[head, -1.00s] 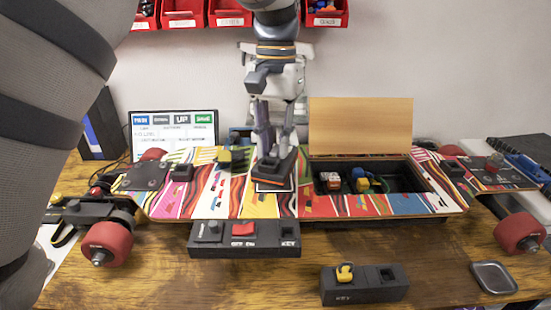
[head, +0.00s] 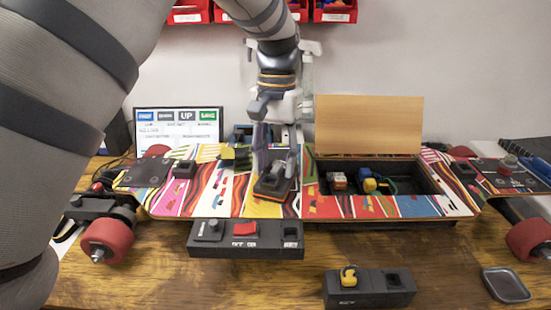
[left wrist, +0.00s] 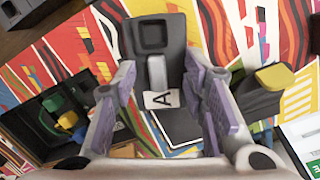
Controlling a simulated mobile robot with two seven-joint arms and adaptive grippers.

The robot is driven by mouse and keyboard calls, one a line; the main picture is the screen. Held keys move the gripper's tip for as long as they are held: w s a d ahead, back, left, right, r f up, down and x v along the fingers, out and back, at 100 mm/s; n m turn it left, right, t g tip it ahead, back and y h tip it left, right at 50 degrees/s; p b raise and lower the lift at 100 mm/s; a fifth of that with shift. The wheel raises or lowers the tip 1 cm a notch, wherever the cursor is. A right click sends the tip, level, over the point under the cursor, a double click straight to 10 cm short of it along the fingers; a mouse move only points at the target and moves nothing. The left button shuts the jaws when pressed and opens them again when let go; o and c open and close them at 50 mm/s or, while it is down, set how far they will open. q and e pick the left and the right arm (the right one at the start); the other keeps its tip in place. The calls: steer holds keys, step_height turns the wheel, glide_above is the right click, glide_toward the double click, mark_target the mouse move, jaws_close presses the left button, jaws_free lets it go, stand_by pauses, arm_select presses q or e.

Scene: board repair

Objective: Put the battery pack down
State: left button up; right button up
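The battery pack (head: 272,181) is a dark block with an orange strip low on its side. It is at the middle of the colourful board (head: 225,200), at or just above the deck; contact is not clear. My left gripper (head: 275,166) points down with its fingers on either side of the pack. In the left wrist view, the pack (left wrist: 155,38), with a grey bar and a white "A" label, sits between the purple-grey fingertips (left wrist: 160,68), which appear to touch its sides. My right gripper is not in view.
An open compartment (head: 435,205) with a raised wooden lid (head: 368,125) lies to the right. A switch box (head: 215,250) stands before the board, and a key box (head: 370,300) and grey tray (head: 506,285) are farther right. A screen (head: 178,142) stands behind.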

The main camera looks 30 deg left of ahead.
arm_select(q)
step_height(320, 180, up, 12)
steer(key=w+b, duration=0.1)
steer(key=shift+w+a, duration=0.2)
steer(key=shift+a, duration=0.15)
